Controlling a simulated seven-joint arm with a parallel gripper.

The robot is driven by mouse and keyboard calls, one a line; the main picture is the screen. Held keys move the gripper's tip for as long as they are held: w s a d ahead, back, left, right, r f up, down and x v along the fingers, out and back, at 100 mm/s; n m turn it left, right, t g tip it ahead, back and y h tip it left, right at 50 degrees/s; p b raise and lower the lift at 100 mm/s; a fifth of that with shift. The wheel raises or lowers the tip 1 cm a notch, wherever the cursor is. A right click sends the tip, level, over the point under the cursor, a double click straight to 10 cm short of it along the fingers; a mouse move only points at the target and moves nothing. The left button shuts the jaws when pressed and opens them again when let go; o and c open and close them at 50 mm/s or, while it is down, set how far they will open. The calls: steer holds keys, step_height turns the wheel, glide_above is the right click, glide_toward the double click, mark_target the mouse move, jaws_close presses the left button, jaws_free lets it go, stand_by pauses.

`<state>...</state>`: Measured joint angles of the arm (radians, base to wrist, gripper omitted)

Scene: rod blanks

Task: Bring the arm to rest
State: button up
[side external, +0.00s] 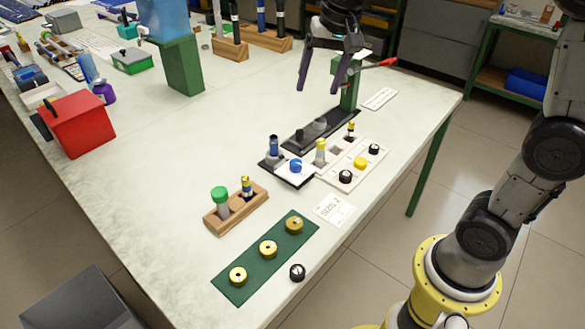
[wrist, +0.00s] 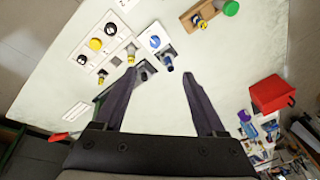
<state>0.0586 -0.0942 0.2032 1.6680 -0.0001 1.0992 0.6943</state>
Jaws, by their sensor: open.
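My gripper (side external: 327,72) is open and empty, held high above the far part of the table, next to the green press-like stand (side external: 349,88) in the side external view. In the wrist view my gripper (wrist: 158,90) shows two dark fingers spread apart with nothing between them. Below lie a white tray (side external: 328,176) with black and yellow knobs and a small dark-and-white holder (side external: 291,180) with a blue knob and a dark blue-topped rod. The fingers look clear of all of these.
A green mat (side external: 254,265) holds brass discs, with a black knob (side external: 297,272) beside it. A wooden block (side external: 232,214) holds a green-capped and a yellow-topped piece. A red box (side external: 79,124) and a green block (side external: 184,68) stand to the left. The middle of the table is bare.

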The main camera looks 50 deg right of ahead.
steer(key=s+a+r+n+t, duration=0.2)
steer(key=s+n, duration=0.2)
steer(key=s, duration=1.1)
steer(key=s+f+n, duration=0.4)
steer(key=s+f, duration=0.2)
steer(key=f, duration=0.1)
steer(key=shift+s+n+t, duration=0.25)
steer(key=shift+n+t, duration=0.05)
